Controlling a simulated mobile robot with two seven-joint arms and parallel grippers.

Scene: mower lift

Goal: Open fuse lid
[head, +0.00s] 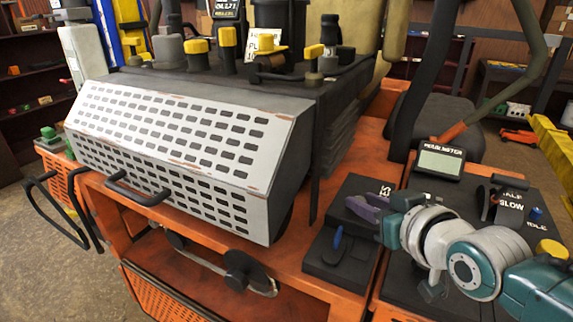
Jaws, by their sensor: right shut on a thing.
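The black fuse box (325,262) sits on the orange deck at lower centre-right, with a small blue piece (337,240) standing on it. A dark panel (358,185) with white letters ending in "ES" rises behind, seemingly the fuse lid; my gripper hides part of it, so I cannot tell how far it is open. My right gripper (363,208), on the white and teal arm from the right, is at this panel's front edge and shut on it, as far as I can see. My left gripper is out of view.
A perforated grey cover (165,140) with a black handle (137,192) fills the left. A display (440,162) and a black control panel with "SLOW" lettering stand right of the lid. Yellow-topped levers (228,40) stand at the back. Grey floor is clear at lower left.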

